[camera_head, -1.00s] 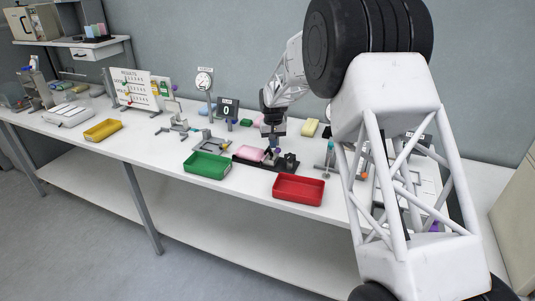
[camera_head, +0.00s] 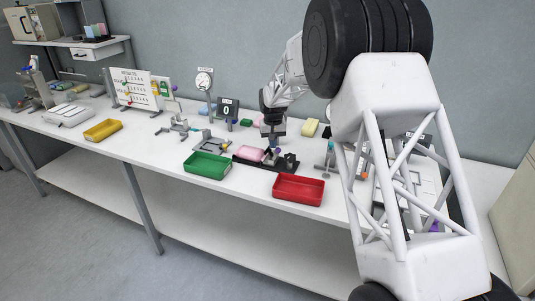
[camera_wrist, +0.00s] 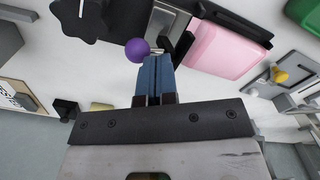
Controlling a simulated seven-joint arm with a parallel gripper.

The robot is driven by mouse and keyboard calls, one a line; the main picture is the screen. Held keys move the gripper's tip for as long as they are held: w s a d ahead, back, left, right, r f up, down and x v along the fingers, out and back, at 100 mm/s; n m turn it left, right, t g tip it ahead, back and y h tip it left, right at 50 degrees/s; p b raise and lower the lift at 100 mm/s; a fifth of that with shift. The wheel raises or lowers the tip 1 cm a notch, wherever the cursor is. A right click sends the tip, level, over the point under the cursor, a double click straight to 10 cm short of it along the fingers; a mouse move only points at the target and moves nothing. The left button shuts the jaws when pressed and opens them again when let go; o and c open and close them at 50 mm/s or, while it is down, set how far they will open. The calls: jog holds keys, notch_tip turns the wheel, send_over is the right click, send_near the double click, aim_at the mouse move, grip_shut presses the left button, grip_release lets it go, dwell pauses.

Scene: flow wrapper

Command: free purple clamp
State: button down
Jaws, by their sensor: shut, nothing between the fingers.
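The purple clamp shows as a round purple knob (camera_wrist: 137,50) on a thin metal stem in the wrist view. In the head view a small purple spot (camera_head: 277,150) shows at the black fixture, below my gripper (camera_head: 273,142). My gripper (camera_wrist: 157,62) is shut and empty, its blue fingertips side by side close to the right of the knob. I cannot tell whether they touch the stem. A pink block (camera_wrist: 228,48) sits at the fixture beside the metal clamp parts; it also shows in the head view (camera_head: 249,153).
A green tray (camera_head: 207,167) and a red tray (camera_head: 298,190) stand at the table's front edge, either side of the fixture (camera_head: 282,166). A black star-shaped knob (camera_wrist: 80,18) lies left of the purple knob. A yellow sponge-like block (camera_head: 310,127) is behind.

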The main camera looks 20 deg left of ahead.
jog(key=shift+a+r, duration=0.1)
jog(key=shift+a, duration=0.35)
jog(key=shift+r, duration=0.15)
dwell(0.3)
notch_tip(320, 180, up, 7)
dwell(1.0)
dwell(0.5)
